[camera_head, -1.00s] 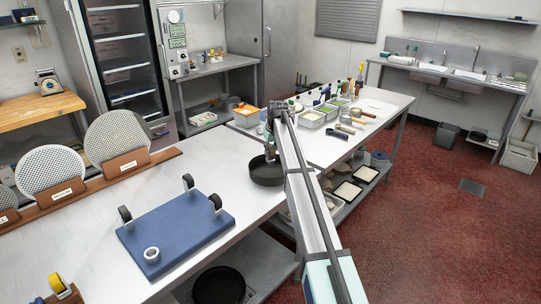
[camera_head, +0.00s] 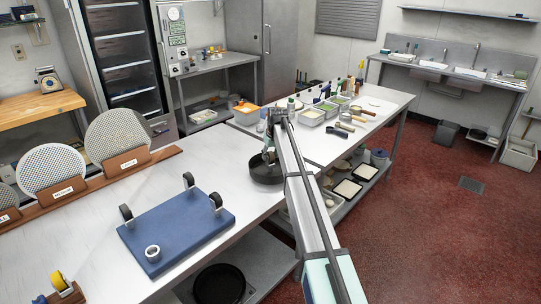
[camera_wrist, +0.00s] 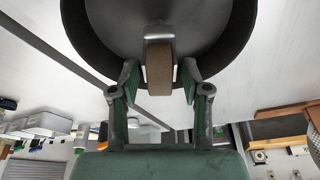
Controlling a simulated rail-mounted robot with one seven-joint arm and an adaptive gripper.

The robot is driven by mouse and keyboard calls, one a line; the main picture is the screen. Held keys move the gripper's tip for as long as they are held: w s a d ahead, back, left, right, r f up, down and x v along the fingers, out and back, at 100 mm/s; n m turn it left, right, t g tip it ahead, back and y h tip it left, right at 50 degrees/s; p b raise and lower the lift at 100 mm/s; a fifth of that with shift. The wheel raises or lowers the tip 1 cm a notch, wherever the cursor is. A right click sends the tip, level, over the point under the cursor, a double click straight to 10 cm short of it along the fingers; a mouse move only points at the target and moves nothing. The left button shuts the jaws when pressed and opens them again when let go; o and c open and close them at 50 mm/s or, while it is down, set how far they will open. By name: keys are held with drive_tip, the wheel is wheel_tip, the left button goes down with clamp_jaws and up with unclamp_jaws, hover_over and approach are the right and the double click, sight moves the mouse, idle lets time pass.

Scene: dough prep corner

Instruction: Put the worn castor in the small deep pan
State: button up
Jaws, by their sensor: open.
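The worn castor shows in the wrist view as a brown wheel (camera_wrist: 159,68) in a grey metal fork, inside the dark round pan (camera_wrist: 222,62). In the head view the small deep pan (camera_head: 266,175) stands on the steel table, and the castor's tan wheel (camera_head: 270,157) shows just above its rim. My gripper (camera_wrist: 159,80) is open, with one finger on each side of the wheel and a visible gap on both sides. In the head view my gripper (camera_head: 269,146) is directly over the pan. Part of the castor's base is hidden.
A blue dolly (camera_head: 180,228) with black castors and a white ring (camera_head: 152,253) lies left of the pan. Sieves stand in a wooden rack (camera_head: 110,172) behind it. Food trays (camera_head: 312,118) and tools fill the table's far end. The table between dolly and pan is clear.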

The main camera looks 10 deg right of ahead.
drive_tip(key=b+v, duration=0.3)
drive_tip(key=v, duration=0.9)
drive_tip(key=shift+s+d+r, duration=0.1)
